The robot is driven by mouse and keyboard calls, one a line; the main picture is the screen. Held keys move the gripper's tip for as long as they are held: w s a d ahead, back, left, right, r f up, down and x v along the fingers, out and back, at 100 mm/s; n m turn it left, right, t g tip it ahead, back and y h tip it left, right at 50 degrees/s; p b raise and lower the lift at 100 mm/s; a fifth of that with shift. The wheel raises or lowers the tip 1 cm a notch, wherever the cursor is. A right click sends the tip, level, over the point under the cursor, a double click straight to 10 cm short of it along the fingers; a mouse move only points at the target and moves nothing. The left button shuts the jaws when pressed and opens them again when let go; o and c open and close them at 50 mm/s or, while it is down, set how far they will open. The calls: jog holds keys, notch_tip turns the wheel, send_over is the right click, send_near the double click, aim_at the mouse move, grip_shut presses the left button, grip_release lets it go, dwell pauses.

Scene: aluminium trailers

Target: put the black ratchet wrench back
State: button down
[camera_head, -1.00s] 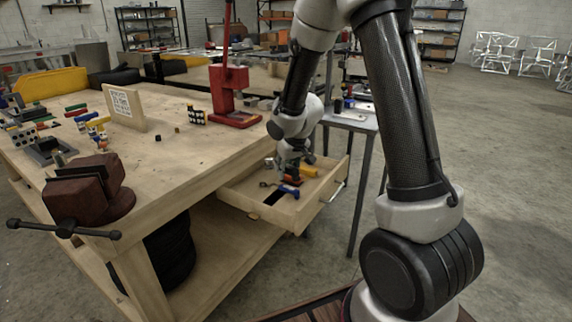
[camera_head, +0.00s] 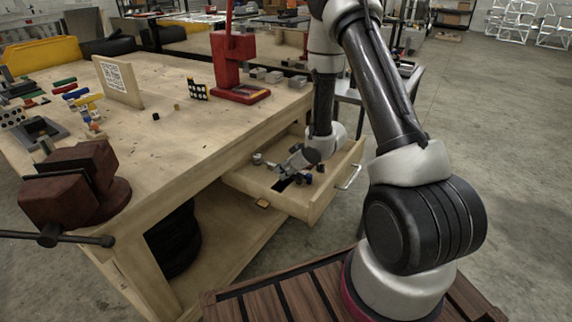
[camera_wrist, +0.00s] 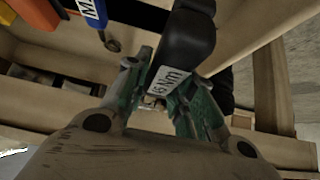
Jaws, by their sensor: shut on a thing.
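In the wrist view, my gripper (camera_wrist: 165,95) is shut on a black tool (camera_wrist: 188,38) with a white label reading "15 Nm". I take this for the black ratchet wrench; only its thick labelled end shows clearly. In the head view, my gripper (camera_head: 292,163) is tilted over the open wooden drawer (camera_head: 325,192) at the workbench's right side. The wrench cannot be made out there. A blue tool (camera_wrist: 91,10) with a white label lies at the upper left of the wrist view, beside an orange one (camera_wrist: 72,5).
The workbench (camera_head: 160,140) carries a dark red vise (camera_head: 75,190), a red press (camera_head: 235,70) and small coloured parts. Small items lie in the drawer around my gripper, partly hidden. A tyre (camera_head: 175,240) sits under the bench. Open floor (camera_head: 480,110) lies to the right.

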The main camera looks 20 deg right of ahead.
jog(key=f, duration=0.4)
jog(key=shift+w+a+f, duration=0.15)
jog(key=shift+w+a, duration=0.1)
jog(key=shift+f, duration=1)
jog(key=shift+s+f, duration=0.1)
jog(key=c, duration=1.1)
grip_release()
jog(key=shift+d, duration=0.1)
jog(key=shift+c, duration=0.2)
